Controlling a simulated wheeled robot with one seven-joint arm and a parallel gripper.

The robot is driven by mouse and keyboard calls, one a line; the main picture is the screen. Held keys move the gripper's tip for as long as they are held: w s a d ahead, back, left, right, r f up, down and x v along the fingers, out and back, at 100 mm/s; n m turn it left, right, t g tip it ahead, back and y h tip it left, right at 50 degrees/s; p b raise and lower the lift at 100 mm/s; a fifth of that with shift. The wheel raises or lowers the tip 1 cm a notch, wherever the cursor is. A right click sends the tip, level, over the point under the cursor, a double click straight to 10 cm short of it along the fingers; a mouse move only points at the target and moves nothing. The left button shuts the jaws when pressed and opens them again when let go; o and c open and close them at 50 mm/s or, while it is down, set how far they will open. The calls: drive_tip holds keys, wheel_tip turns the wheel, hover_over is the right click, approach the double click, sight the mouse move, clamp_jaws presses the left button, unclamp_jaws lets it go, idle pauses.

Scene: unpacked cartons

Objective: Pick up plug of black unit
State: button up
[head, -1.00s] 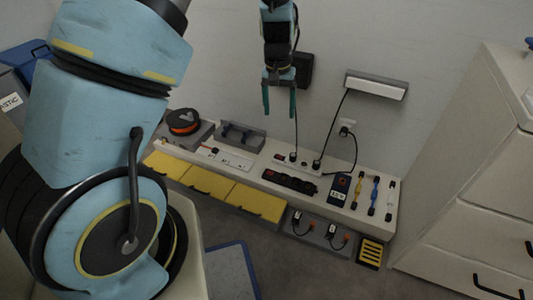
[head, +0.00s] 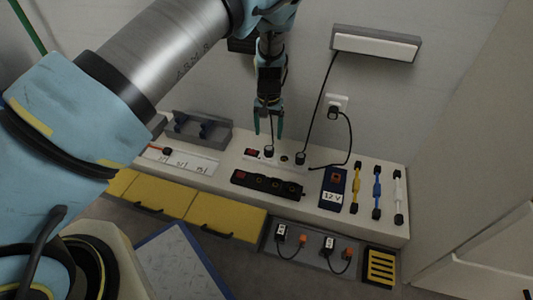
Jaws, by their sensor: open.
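The black unit (head: 240,45) is on the wall, mostly hidden behind my arm. A thin dark cord hangs down between my gripper's fingers to a small black plug (head: 268,151). This plug sits in the white power strip (head: 283,164) at the back of the bench. My gripper (head: 268,124) points down with its two teal fingers apart. It is open and empty, just above that plug in the picture; I cannot tell the exact gap. A second black plug (head: 300,158) sits to the right in the same strip, on the cord from the wall lamp.
The wall lamp (head: 375,45) and a wall socket (head: 335,103) with a plugged cord are at the right. A black power strip (head: 266,184) lies in front. A 12 V box (head: 333,188) and several coloured rods stand right. Yellow drawers (head: 225,216) are below.

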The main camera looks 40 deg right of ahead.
sight(269, 148)
drive_tip(key=f+b, duration=0.1)
drive_tip(key=f, duration=0.1)
drive_tip(key=f+b, duration=0.1)
drive_tip(key=f, duration=0.1)
drive_tip(key=f+b, duration=0.1)
drive_tip(key=f, duration=0.2)
drive_tip(key=shift+s+a, duration=0.15)
drive_tip(key=shift+s, duration=0.2)
clamp_jaws()
